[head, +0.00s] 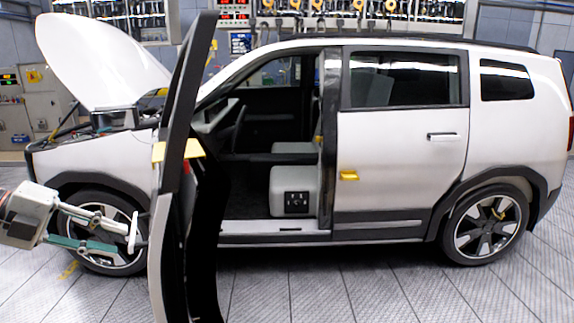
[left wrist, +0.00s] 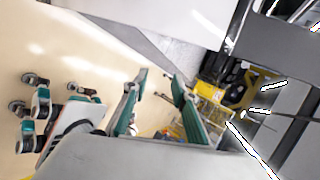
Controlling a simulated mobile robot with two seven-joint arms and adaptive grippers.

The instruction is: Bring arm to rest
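My left gripper (head: 138,237) comes in from the left in the head view, in front of the car's front wheel. Its two fingers are spread with a gap between them, and nothing shows between them. In the left wrist view the two teal-padded fingers of my left gripper (left wrist: 160,90) also stand apart and empty. The white car (head: 395,160) stands side-on with its hood (head: 100,58) raised. Its front door (head: 178,190) is swung open towards me, close to the right of the gripper. I cannot tell whether they touch. My right gripper is not seen in the head view.
A yellow handle (head: 348,175) is on the rear door's front edge. The tiled floor (head: 370,285) in front of the rear door is clear.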

